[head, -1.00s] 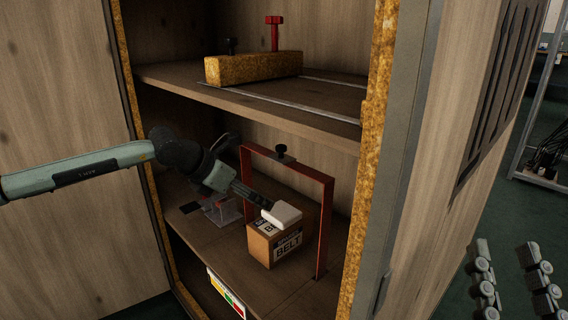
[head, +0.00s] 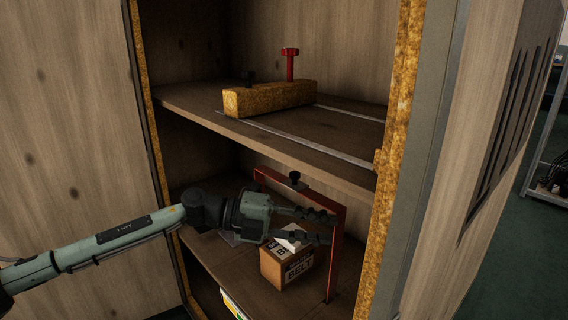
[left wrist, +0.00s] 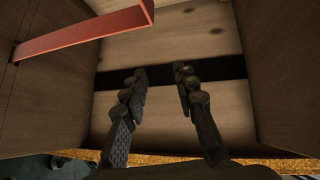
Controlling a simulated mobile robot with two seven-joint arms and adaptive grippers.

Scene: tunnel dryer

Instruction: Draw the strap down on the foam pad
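A cardboard box (head: 286,268) printed "BELT" stands on the lower shelf of the wooden cabinet. A white pad (head: 293,236), probably the foam pad, lies on top of the box, partly hidden by my left gripper. A red arch-shaped strap (head: 337,245) with a black knob (head: 294,178) on its top bar stands around the box; its red bar also shows in the left wrist view (left wrist: 85,35). My left gripper (head: 331,228) is at the arch, above the pad, fingers apart and empty; the left wrist view also shows its open fingers (left wrist: 162,78). My right gripper is out of view.
The upper shelf (head: 185,100) overhangs the box and arch closely. It carries a yellow-brown block (head: 270,98), a red T-shaped knob (head: 290,64) and metal rails (head: 310,147). Cabinet side edges (head: 395,130) bound the opening. The lower shelf's front (head: 215,262) is clear.

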